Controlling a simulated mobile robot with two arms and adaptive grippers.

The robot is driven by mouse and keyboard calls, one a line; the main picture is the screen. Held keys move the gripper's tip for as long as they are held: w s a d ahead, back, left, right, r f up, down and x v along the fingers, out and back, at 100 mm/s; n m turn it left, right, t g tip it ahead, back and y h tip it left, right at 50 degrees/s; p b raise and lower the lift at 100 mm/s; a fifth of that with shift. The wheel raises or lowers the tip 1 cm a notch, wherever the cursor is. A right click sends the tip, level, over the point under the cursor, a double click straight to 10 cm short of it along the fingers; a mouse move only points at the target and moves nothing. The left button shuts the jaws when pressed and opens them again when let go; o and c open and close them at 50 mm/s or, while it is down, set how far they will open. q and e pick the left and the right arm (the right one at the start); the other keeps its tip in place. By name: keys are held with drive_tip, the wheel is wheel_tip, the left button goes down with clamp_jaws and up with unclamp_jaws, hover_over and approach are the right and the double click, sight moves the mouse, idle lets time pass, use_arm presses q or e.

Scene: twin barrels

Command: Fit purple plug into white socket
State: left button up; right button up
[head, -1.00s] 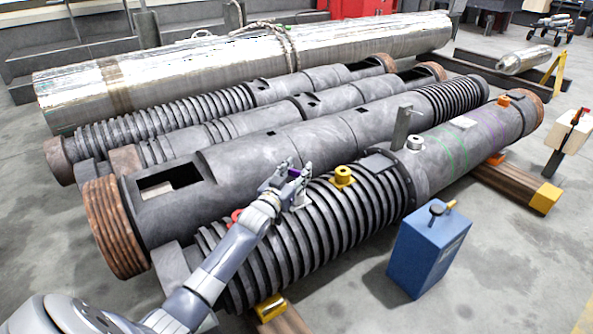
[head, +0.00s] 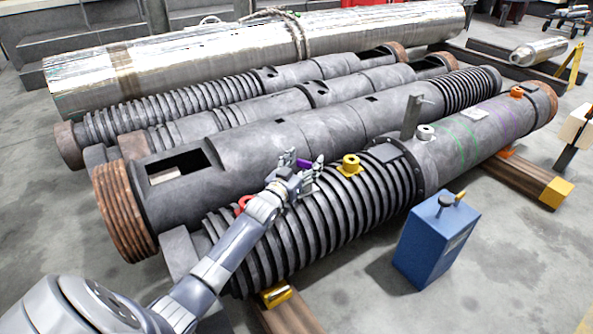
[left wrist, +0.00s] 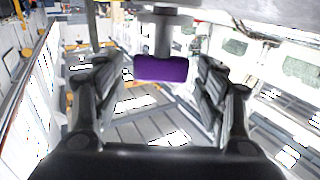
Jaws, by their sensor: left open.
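The purple plug (head: 305,164) shows between the fingers of my left gripper (head: 300,176), above the ribbed front barrel. In the left wrist view the purple block (left wrist: 161,68) lies between the two spread fingers, with a grey stem and a wider grey piece above it in the picture. The fingers stand apart from it on both sides. I cannot tell what the stem rests in. A whitish ring-shaped socket (head: 425,132) sits on top of the front barrel, farther right. My right gripper is not in view.
A yellow fitting (head: 351,166) sits just right of my left gripper, and a red ring (head: 243,204) to its left. An upright grey plate (head: 411,118) stands by the whitish socket. An orange fitting (head: 517,92) is farther along. A blue box (head: 437,240) stands on the floor in front.

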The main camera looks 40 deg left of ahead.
use_arm(q)
drive_tip(key=s+d, duration=0.1)
drive_tip(key=s, duration=1)
drive_tip(key=shift+s+d, duration=0.25)
